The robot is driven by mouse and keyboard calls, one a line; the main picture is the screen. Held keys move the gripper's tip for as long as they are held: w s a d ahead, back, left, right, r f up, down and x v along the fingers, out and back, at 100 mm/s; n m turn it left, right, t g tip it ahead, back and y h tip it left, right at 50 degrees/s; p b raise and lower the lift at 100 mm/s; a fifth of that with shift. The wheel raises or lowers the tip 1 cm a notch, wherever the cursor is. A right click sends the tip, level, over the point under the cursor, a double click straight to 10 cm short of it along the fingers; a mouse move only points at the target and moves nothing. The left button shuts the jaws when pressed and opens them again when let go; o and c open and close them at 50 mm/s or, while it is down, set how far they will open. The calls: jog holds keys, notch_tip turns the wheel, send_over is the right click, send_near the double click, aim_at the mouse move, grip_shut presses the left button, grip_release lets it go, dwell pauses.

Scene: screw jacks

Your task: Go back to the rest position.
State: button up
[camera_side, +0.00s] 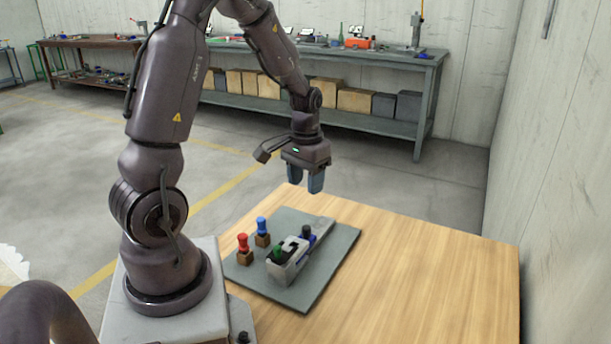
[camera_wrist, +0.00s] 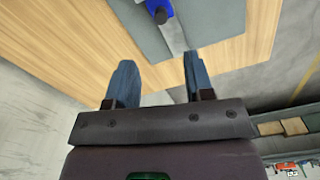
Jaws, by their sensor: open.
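My gripper (camera_side: 306,181) is open and empty, with its blue-grey fingers pointing down. It is in the air above the far part of the grey mat (camera_side: 318,285), clear of everything on it. Its two fingers also show apart in the wrist view (camera_wrist: 159,85). A grey metal jack fixture (camera_side: 287,265) lies on the mat, with a green-topped piece (camera_side: 278,252) and a dark knob with a blue base (camera_side: 307,234). A red screw piece (camera_side: 243,243) and a blue screw piece (camera_side: 262,227) stand upright in small brown blocks on the mat's left side.
The wooden table (camera_side: 430,275) is bare to the right of the mat. A workbench (camera_side: 385,125) with boxes on its shelf stands along the back wall, away from my arm. A pale wall (camera_side: 560,190) rises at the right, beyond the table edge.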

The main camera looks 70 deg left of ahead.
jog(key=shift+r, duration=0.5)
jog(key=s+d+r+m+t, duration=0.2)
jog(key=s+d+r+m, duration=0.1)
jog(key=d+r, duration=0.5)
jog(key=s+d+r+m+t, duration=0.3)
jog(key=d+r, duration=0.5)
jog(key=d, duration=0.4)
jog(key=shift+s+t, duration=0.3)
jog(key=shift+s, duration=0.4)
